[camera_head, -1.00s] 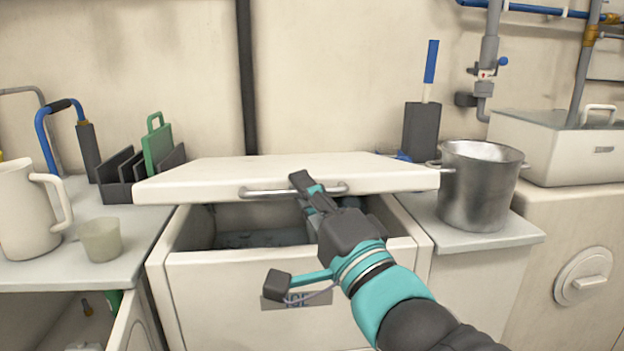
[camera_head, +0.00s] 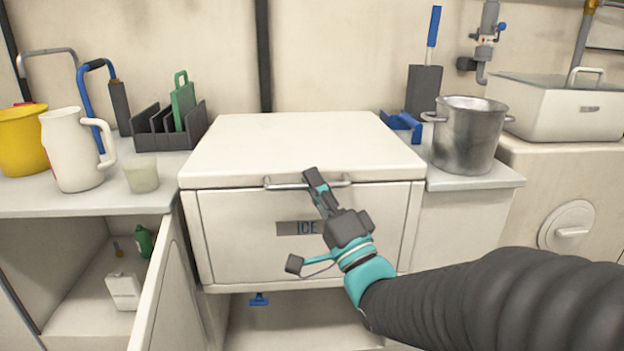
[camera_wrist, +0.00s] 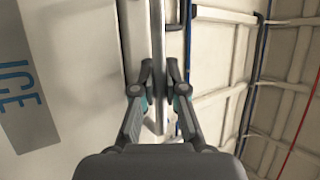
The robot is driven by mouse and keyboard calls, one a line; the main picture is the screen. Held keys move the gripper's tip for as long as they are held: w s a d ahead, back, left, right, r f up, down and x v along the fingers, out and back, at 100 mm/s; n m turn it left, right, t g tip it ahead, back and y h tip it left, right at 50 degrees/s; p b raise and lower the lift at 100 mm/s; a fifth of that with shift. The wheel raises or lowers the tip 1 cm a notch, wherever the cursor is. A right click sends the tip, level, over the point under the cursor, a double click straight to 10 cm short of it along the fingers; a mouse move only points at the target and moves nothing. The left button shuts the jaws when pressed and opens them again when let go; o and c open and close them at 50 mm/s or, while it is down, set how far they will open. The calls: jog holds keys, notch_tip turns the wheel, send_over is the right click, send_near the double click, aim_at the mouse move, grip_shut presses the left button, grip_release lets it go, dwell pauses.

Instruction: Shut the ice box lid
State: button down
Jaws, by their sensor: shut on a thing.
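The ice box (camera_head: 250,235) is a cream chest with an "ICE" label (camera_head: 296,228) on its front, which also shows in the wrist view (camera_wrist: 22,85). Its white lid (camera_head: 300,145) lies flat across the top, its front edge down along the top of the box front. A metal bar handle (camera_head: 285,184) runs along the lid's front edge. My gripper (camera_head: 313,178) is shut on this handle, near its middle. In the wrist view the two fingers (camera_wrist: 158,75) close around the bar. The inside of the box is hidden under the lid.
A steel pot (camera_head: 466,138) and a blue item (camera_head: 402,125) stand to the right. A white jug (camera_head: 70,152), a cup (camera_head: 142,175), a yellow bucket (camera_head: 22,140) and a dark rack (camera_head: 168,132) stand on the left counter. A cupboard door (camera_head: 165,290) hangs open below left.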

jog(key=shift+s+f, duration=0.2)
jog(key=shift+f, duration=0.5)
jog(key=shift+d+f, duration=0.1)
jog(key=c, duration=1.5)
grip_release()
notch_tip(320, 180, up, 10)
jog(key=shift+r, duration=0.25)
